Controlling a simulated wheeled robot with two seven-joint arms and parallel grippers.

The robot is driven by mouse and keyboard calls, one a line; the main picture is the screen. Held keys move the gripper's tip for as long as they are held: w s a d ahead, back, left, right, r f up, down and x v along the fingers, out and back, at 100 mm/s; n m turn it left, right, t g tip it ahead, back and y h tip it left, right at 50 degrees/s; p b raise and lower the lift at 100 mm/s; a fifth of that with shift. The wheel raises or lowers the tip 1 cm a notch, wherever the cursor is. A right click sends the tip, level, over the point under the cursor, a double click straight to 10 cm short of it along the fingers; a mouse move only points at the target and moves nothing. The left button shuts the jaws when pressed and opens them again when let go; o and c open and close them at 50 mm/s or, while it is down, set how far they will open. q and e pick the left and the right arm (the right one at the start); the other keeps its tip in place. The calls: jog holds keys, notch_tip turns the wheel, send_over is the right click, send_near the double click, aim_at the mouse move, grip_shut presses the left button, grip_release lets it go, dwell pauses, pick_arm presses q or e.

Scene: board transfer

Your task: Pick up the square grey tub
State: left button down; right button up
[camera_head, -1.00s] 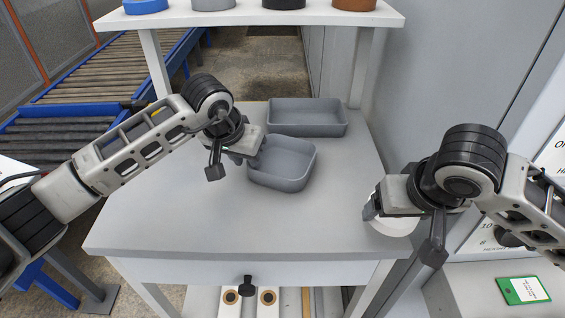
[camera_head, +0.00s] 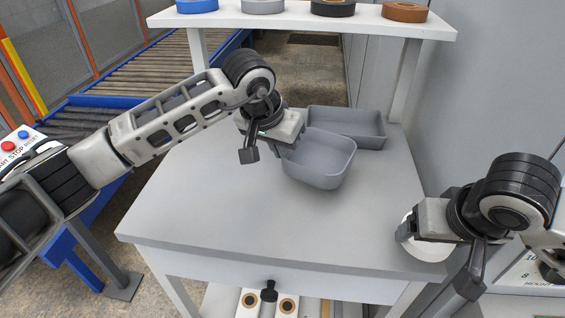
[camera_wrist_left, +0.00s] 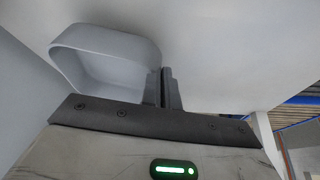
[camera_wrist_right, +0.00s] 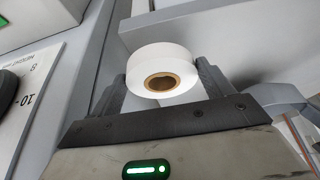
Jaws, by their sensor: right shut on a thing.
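The square grey tub (camera_head: 322,160) has rounded corners and appears slightly raised and tilted over the table, overlapping the rectangular tub behind it in the head view. My left gripper (camera_head: 284,148) is at its left wall. In the left wrist view the tub (camera_wrist_left: 100,58) hangs beside the close-set fingers (camera_wrist_left: 166,88), which pinch its wall. My right gripper (camera_head: 404,234) is shut on a white tape roll (camera_head: 428,246) at the table's right edge. The roll (camera_wrist_right: 162,72) sits between both fingers in the right wrist view, its brown core showing.
A rectangular grey tub (camera_head: 362,128) stands behind on the grey table (camera_head: 220,210). A shelf (camera_head: 290,21) above carries blue, grey, black and brown rolls. A roller conveyor (camera_head: 150,70) runs at the back left. The table's front left is clear.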

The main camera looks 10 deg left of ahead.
jog(key=shift+f+b, duration=0.3)
jog(key=shift+f, duration=0.1)
jog(key=shift+f+b, duration=0.7)
pick_arm(q)
jog(key=s+d+r, duration=0.2)
jog(key=s+r, duration=0.7)
jog(key=s, duration=0.4)
jog(key=shift+s+r, duration=0.2)
jog(key=shift+s, duration=0.15)
jog(key=shift+w, duration=0.1)
pick_arm(e)
jog(key=shift+f, duration=0.1)
jog(key=shift+f+b, duration=0.3)
jog(key=shift+b, duration=0.15)
jog(key=shift+f, duration=0.1)
pick_arm(q)
jog(key=w+a+p, duration=0.1)
jog(key=w+a, duration=0.1)
jog(key=w, duration=1.1)
jog(key=shift+w, duration=0.4)
pick_arm(e)
jog(key=shift+r, duration=0.8)
pick_arm(q)
jog(key=shift+f, duration=0.2)
pick_arm(e)
jog(key=shift+f, duration=0.15)
